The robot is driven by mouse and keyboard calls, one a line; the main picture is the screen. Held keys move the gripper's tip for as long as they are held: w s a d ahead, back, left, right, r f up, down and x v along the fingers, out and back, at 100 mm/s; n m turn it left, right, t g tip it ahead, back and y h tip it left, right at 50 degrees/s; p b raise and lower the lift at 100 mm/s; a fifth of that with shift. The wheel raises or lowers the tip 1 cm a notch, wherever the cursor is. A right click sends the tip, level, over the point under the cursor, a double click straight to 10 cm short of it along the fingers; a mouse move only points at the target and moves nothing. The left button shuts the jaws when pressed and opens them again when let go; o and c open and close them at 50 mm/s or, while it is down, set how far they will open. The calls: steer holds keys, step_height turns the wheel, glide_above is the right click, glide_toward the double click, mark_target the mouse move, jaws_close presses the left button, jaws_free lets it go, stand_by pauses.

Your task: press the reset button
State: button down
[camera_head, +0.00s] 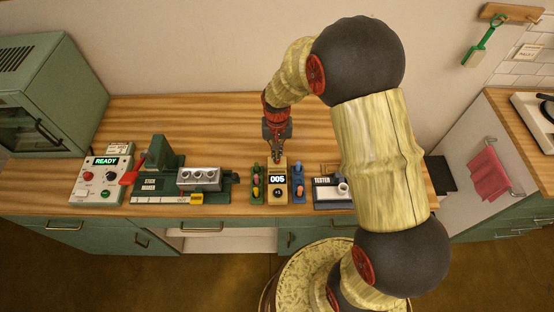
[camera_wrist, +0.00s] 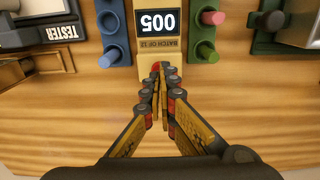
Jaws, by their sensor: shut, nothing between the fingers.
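The counter (camera_head: 268,196) is a tan block with a dark display reading 005 and a dark round button (camera_head: 277,192) on its front part. In the wrist view the counter (camera_wrist: 182,45) appears upside down, with "BATCH OF 12" under its display. My gripper (camera_head: 277,158) is shut and empty, pointing down at the rear end of the counter. In the wrist view its fingertips (camera_wrist: 162,70) are together over that end. A bit of red shows at the tips; I cannot tell whether it is a button or finger padding, nor whether they touch. No label reading reset is legible.
A green peg rack (camera_head: 256,187) and a blue peg rack (camera_head: 298,186) flank the counter closely. A tester (camera_head: 326,194) stands to the right. A green stick maker (camera_head: 150,188) and a READY control box (camera_head: 88,190) stand left. The wooden table (camera_head: 200,120) behind is clear.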

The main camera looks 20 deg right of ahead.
steer(key=shift+f, duration=0.2)
steer(key=shift+f+b, duration=0.7)
steer(key=shift+f, duration=0.4)
steer(key=shift+r, duration=0.1)
steer(key=shift+r+p, duration=1.9)
steer(key=shift+r, duration=0.85)
steer(key=shift+s, duration=0.1)
